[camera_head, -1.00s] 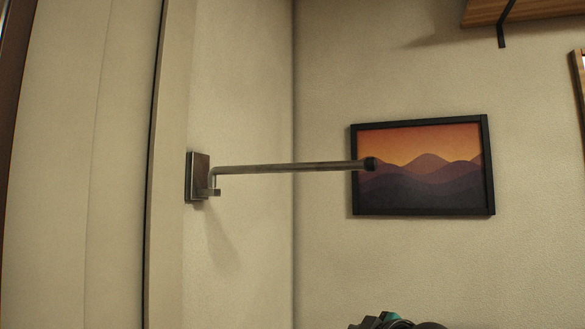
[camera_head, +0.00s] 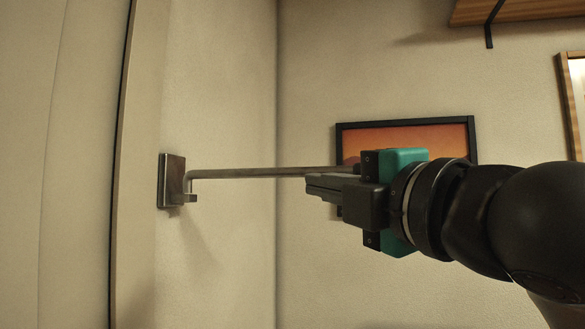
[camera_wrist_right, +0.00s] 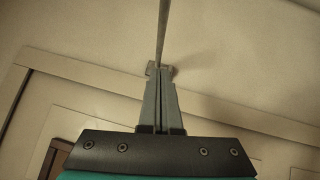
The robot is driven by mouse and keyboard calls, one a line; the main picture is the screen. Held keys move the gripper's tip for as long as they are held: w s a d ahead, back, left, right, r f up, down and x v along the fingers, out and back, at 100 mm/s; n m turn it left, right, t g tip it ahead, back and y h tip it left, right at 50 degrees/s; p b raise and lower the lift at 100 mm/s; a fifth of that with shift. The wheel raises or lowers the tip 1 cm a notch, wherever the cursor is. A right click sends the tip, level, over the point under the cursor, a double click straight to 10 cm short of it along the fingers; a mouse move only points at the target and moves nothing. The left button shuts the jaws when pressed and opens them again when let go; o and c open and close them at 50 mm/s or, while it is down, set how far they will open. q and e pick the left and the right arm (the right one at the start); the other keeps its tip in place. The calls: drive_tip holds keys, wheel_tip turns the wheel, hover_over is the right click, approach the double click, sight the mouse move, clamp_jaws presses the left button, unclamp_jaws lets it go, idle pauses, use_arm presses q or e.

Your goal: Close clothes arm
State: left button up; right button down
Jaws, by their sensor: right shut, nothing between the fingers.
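The clothes arm (camera_head: 245,173) is a thin grey metal rod that sticks out from a square wall bracket (camera_head: 172,180) on the left wall. In the head view it runs level to the right, and its free end is hidden behind my right gripper. My right gripper (camera_head: 308,184) is shut and empty, its fingertips pointing left, just below the rod in the picture. In the right wrist view the rod (camera_wrist_right: 162,30) runs up from between the fingertips (camera_wrist_right: 159,78), with the bracket near them. I cannot tell whether fingers and rod touch. My left gripper is not in view.
A framed sunset picture (camera_head: 400,137) hangs on the back wall, partly covered by my right arm. A wooden shelf (camera_head: 530,10) with a black bracket is at the upper right, and a wood-framed item (camera_head: 567,100) is at the right edge. The wall below the rod is clear.

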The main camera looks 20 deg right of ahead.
drive_tip(key=p, duration=0.8)
approach(282, 172)
drive_tip(key=shift+a, duration=1.35)
drive_tip(key=w, duration=0.1)
drive_tip(key=w+d, duration=0.1)
drive_tip(key=w, duration=0.3)
drive_tip(key=shift+w+d+r+p, duration=0.15)
drive_tip(key=shift+d+r+p, duration=0.15)
drive_tip(key=shift+p, duration=0.05)
drive_tip(key=shift+w, duration=0.2)
drive_tip(key=shift+r, duration=0.1)
